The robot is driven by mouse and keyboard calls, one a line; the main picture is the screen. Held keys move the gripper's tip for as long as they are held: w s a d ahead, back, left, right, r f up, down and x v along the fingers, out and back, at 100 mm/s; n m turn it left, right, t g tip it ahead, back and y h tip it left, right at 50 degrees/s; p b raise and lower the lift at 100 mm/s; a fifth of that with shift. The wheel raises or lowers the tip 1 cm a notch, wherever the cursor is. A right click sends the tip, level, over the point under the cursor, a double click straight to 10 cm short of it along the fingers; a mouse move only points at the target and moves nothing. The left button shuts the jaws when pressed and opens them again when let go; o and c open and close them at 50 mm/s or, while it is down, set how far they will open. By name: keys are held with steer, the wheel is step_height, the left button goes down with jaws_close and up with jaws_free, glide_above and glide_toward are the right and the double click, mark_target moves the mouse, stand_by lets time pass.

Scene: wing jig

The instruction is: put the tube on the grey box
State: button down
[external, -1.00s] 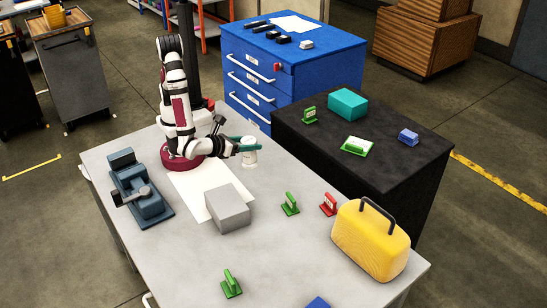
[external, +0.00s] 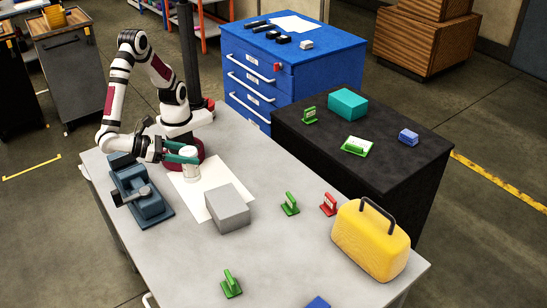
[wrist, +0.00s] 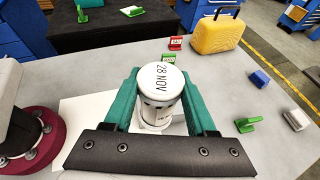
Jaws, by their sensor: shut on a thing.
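The tube is a white cylinder (external: 191,170), marked "28 NOV" on its top, which shows in the wrist view (wrist: 162,80). It is upright. My gripper (external: 182,154) is shut on it, with green fingers on both sides of it in the wrist view (wrist: 158,98). The tube appears in front of the white sheet, left of and behind the grey box; its height above the sheet is hard to tell. The grey box (external: 228,209) stands on the table with its top bare. I cannot make it out in the wrist view.
A blue-grey vise (external: 143,197) stands left of the white sheet (external: 213,181). Green clips (external: 290,205), a red clip (external: 328,204) and a yellow case (external: 370,242) stand on the right. The table front of the grey box is mostly clear.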

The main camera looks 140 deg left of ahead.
steer(key=shift+w+a+f, duration=0.85)
steer(key=shift+a+f, duration=0.45)
steer(key=shift+f, duration=0.3)
steer(key=shift+w+a+f, duration=0.9)
steer(key=shift+a+f, duration=0.35)
steer(key=shift+f, duration=0.35)
steer(key=shift+w+a+f, duration=0.85)
steer(key=shift+a+f, duration=0.45)
steer(key=shift+f, duration=0.3)
steer(key=shift+f, duration=0.1)
steer(key=shift+c, duration=1)
jaws_free()
